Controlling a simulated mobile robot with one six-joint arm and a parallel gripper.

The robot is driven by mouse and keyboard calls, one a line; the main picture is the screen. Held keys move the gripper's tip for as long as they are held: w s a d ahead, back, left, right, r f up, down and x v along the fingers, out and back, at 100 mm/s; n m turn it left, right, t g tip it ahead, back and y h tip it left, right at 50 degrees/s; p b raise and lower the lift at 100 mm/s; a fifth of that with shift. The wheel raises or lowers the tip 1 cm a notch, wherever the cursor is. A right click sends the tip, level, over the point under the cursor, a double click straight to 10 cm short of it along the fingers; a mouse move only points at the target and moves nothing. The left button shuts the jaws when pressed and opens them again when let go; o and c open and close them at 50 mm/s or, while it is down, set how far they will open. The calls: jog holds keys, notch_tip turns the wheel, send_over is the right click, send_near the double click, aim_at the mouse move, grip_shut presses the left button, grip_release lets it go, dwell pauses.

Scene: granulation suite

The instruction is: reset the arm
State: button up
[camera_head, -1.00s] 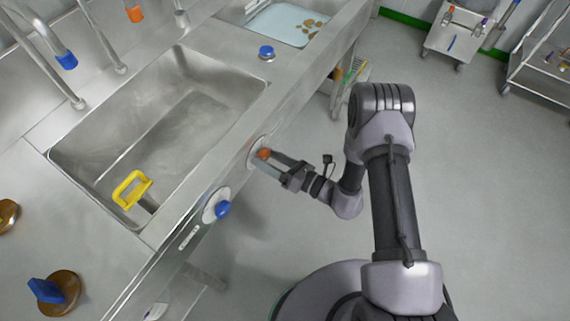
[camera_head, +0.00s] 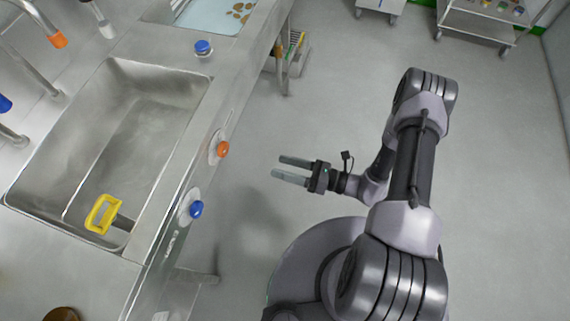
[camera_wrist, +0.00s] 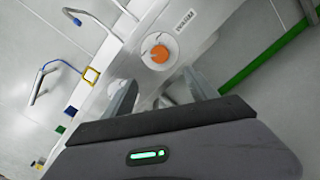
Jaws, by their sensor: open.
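My gripper (camera_head: 283,168) is open and empty over the floor, to the right of the sink counter, its fingers pointing toward the counter front. An orange knob (camera_head: 222,149) on a round pale plate sits on the counter's front panel, apart from my fingertips. It also shows in the wrist view (camera_wrist: 160,54), beyond the two spread fingers. My arm is bent, with its elbow at the upper right of the head view.
A blue knob (camera_head: 196,209) sits nearer on the same panel. The steel sink (camera_head: 125,130) holds a yellow-handled tool (camera_head: 103,213). A blue-capped item (camera_head: 203,48) stands on the counter. A trolley (camera_head: 478,22) stands at the far right. Floor (camera_head: 320,100) around my gripper is clear.

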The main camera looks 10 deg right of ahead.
jog(key=s+a+r+n+g+h, duration=0.1)
jog(key=s+r+n+g+h, duration=0.1)
jog(key=r+n+g, duration=0.6)
jog(key=s+r+n+g+h, duration=0.1)
jog(key=r+n+h, duration=0.1)
jog(key=r+n, duration=0.7)
jog(key=s+d+r+n+t+h, duration=0.3)
jog(key=s+r+n+t+h, duration=0.1)
jog(key=r, duration=0.5)
jog(key=s+d+r+n+t+h, duration=0.3)
jog(key=r+h, duration=0.3)
jog(key=r, duration=0.3)
jog(key=shift+s+d+n+t+h, duration=0.35)
jog(key=shift+d+n+t, duration=0.15)
jog(key=shift+d+n, duration=0.1)
